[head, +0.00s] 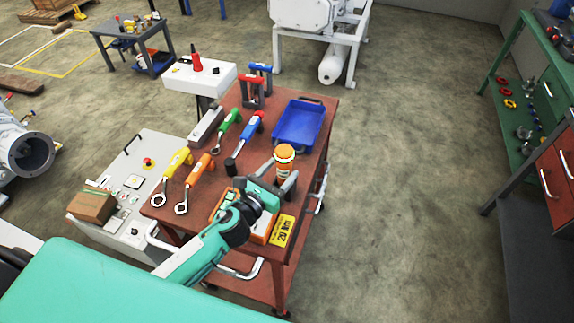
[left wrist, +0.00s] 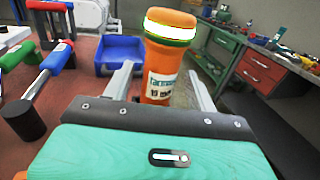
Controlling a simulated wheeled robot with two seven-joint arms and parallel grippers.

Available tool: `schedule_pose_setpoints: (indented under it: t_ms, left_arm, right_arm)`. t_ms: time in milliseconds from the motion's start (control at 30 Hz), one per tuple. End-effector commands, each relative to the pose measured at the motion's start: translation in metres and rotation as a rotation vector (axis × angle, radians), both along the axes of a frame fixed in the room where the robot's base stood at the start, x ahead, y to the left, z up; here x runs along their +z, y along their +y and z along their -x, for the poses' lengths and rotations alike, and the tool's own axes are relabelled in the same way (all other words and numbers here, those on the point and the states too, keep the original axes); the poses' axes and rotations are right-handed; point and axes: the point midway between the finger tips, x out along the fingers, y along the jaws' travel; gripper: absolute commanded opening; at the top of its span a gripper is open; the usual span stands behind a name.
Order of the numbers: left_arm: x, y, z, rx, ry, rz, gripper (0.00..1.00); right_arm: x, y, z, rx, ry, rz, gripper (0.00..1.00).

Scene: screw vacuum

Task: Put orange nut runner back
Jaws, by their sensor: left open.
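The orange nut runner (head: 284,170) is upright near the right edge of the red-brown table, with a pale and green band near its top. It also shows in the left wrist view (left wrist: 160,85), with a white label. My left gripper (head: 281,182) is open, with one finger on each side of the nut runner. In the left wrist view the gripper (left wrist: 162,88) has gaps between its fingers and the orange body. The lower end of the nut runner is hidden behind the gripper. My right gripper is not in view.
A blue tray (head: 298,124) lies behind the nut runner. Green, blue, yellow and orange-handled tools lie to the left on the table (head: 262,130). An orange box (head: 262,229) and a yellow "20 Nm" sign (head: 282,230) are at the near side. Open floor lies right.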

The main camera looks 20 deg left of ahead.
Motion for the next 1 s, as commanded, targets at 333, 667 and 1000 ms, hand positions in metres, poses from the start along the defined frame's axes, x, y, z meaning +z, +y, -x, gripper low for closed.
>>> schedule_pose_setpoints:
  t_ms: [333,667,1000]
  left_arm:
    - [-0.003,0.017,0.058,-0.001,0.001,0.000,0.58]
    - [0.000,0.023,0.076,-0.001,-0.001,-0.001,0.58]
    - [0.001,0.023,0.076,-0.001,-0.001,-0.001,0.58]
  right_arm:
    - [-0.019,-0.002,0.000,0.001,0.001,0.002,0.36]
    - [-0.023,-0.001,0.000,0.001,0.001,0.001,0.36]
    - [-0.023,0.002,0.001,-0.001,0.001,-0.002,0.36]
